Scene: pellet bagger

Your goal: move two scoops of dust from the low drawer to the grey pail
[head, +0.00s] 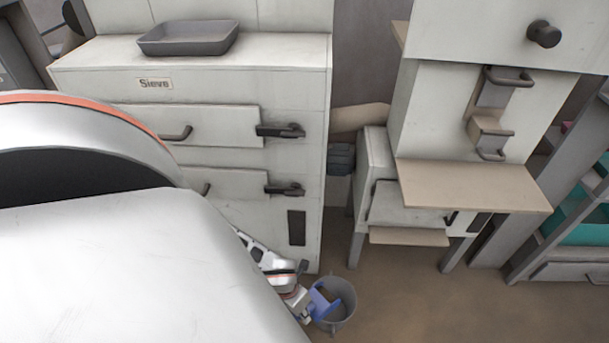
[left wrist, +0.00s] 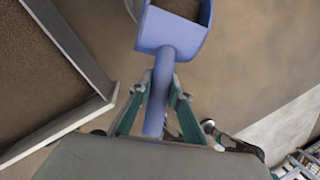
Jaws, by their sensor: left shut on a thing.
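My left gripper (head: 301,300) is low near the floor, shut on the handle of a blue scoop (head: 321,304). In the left wrist view the handle (left wrist: 162,95) lies between the fingers, and the scoop's bowl (left wrist: 170,33) has something brown inside, probably dust. In the head view the scoop overlaps the grey pail (head: 347,318), which stands on the floor; whether it is above or inside the rim is unclear. An open, grey-rimmed box with brown content, apparently the low drawer (left wrist: 75,45), shows at the left of the wrist view. My arm hides it in the head view.
The cabinet marked Sieve (head: 311,180) stands behind the pail, with a dark tray (head: 188,38) on top and black latches on its right side. A machine with a tan shelf (head: 470,187) stands to the right. The floor (head: 400,300) right of the pail is clear.

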